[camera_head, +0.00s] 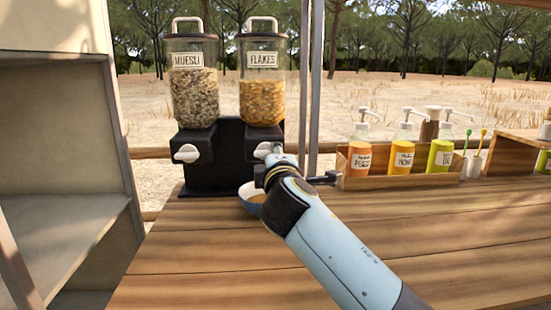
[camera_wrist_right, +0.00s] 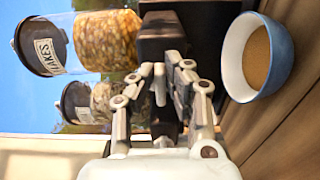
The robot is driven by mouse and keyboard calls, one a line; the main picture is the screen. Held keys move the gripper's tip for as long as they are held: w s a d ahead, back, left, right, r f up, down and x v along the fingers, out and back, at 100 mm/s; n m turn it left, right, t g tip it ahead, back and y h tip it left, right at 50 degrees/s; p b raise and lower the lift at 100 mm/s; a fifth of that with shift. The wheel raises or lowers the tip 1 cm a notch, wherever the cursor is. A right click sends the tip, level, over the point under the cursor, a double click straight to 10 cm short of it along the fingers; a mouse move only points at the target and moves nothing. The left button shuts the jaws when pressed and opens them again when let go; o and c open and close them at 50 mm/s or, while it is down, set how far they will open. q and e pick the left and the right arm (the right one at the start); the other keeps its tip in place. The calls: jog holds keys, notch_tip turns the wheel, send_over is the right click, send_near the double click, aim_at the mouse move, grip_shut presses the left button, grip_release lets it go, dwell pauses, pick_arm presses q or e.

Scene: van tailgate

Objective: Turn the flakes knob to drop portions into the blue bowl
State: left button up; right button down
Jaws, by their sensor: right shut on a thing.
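The flakes dispenser (camera_head: 262,100) stands on a black base at the left end of the counter, with golden flakes in its clear hopper. Its pale knob (camera_head: 263,150) is on the front of the base. My right gripper (camera_head: 272,156) reaches up to the knob and is shut on it; the wrist view shows the fingertips (camera_wrist_right: 167,68) closed there, partly hiding the knob. The blue bowl (camera_head: 246,203) sits below, partly hidden by my arm. In the wrist view the bowl (camera_wrist_right: 283,58) shows a white inside and tan contents. My left gripper is out of view.
The muesli dispenser (camera_head: 194,97) with its own knob (camera_head: 187,153) stands just left. A wooden tray (camera_head: 360,183) of pump bottles and a white cup (camera_head: 474,166) with toothbrushes stand to the right. The front counter (camera_head: 190,250) is clear. A grey post rises behind my gripper.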

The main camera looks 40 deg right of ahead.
jog(key=shift+f, duration=0.1)
jog(key=c, duration=1.4)
grip_release()
jog(key=shift+o, duration=0.2)
jog(key=v, duration=0.7)
jog(key=shift+s, duration=0.25)
jog(key=shift+a, duration=0.1)
